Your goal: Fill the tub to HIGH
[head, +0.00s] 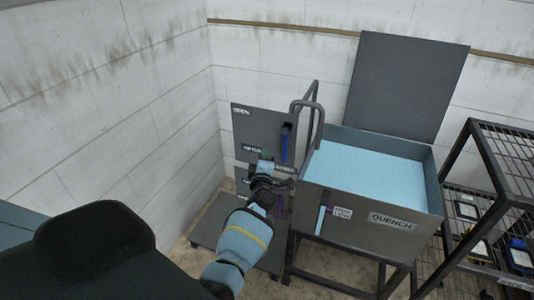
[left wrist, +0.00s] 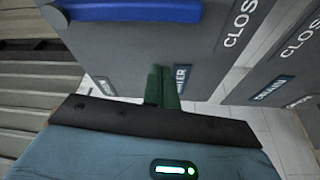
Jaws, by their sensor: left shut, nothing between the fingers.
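The tub (head: 402,238), marked QUENCH, is a grey box holding pale blue liquid (head: 365,172). A narrow gauge strip (head: 322,218) and a small label (head: 341,212) are on its front; I cannot read the level marks. Left of it stands a grey valve panel (head: 244,122) with a blue lever handle (head: 286,142), upright, near an OPEN label. My left gripper (head: 266,155) is at the panel below and left of this handle. In the left wrist view its green fingers (left wrist: 163,88) are shut and empty, below a blue bar (left wrist: 130,10). They partly cover a label. My right gripper is not in view.
A dark raised lid (head: 405,85) stands behind the tub. A bent pipe (head: 307,103) rises between panel and tub. A black wire rack (head: 500,160) with small items is at the right. Block walls close off the back and left. A DRAIN label (left wrist: 271,90) shows in the wrist view.

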